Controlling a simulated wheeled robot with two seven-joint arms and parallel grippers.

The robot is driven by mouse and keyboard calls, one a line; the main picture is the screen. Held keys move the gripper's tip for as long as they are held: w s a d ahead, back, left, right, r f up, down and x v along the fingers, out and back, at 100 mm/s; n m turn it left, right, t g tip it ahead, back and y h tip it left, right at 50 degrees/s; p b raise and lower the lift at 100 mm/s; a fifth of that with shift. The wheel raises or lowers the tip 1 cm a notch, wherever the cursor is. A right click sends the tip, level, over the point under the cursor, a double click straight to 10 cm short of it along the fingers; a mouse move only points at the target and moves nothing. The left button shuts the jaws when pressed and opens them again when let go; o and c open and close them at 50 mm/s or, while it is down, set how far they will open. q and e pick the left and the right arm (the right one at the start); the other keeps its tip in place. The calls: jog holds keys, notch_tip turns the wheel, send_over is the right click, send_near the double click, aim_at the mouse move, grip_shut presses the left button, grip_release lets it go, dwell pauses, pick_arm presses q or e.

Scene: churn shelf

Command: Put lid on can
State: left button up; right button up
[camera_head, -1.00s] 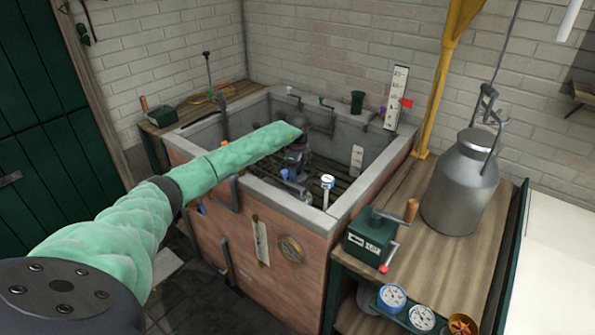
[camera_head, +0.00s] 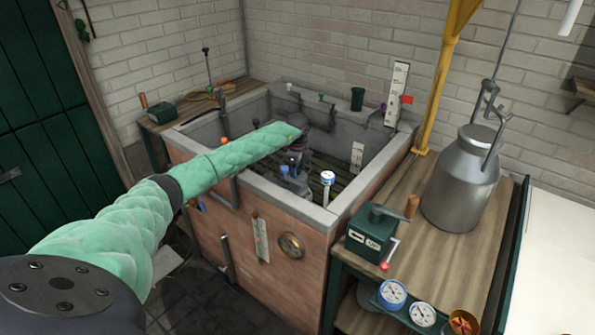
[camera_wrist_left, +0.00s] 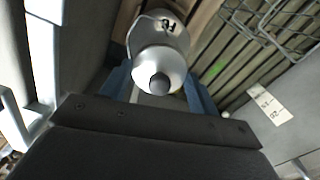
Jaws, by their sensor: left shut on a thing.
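My left gripper (camera_head: 290,172) reaches down into the brick basin, at the end of my green-sleeved arm. In the left wrist view its blue fingers (camera_wrist_left: 160,92) are on either side of a pale round lid (camera_wrist_left: 150,62) with a dark knob (camera_wrist_left: 160,83), and the gripper is shut on it. A silver can (camera_wrist_left: 168,22) with a dark mark and a wire handle shows just beyond the lid. The lid covers the can's mouth from this camera, so I cannot tell whether they touch. In the head view my arm and wrist hide the can and lid. My right gripper is not in view.
The basin's concrete rim (camera_head: 290,203) surrounds the gripper, with a slatted floor inside. A white-topped fitting (camera_head: 328,178) stands close on the right. A large milk can (camera_head: 460,185) and a green crank box (camera_head: 370,235) stand on the wooden bench. A wire rack (camera_wrist_left: 265,25) is nearby.

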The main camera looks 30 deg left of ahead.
pick_arm(q)
jog(key=shift+f, duration=0.25)
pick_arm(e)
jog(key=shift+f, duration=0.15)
pick_arm(q)
jog(key=o, duration=1.1)
jog(key=shift+c, duration=0.2)
notch_tip(320, 180, up, 6)
jog(key=b, duration=0.2)
jog(key=shift+r+b, duration=0.25)
jog(key=shift+b, duration=0.15)
jog(key=shift+r, duration=0.65)
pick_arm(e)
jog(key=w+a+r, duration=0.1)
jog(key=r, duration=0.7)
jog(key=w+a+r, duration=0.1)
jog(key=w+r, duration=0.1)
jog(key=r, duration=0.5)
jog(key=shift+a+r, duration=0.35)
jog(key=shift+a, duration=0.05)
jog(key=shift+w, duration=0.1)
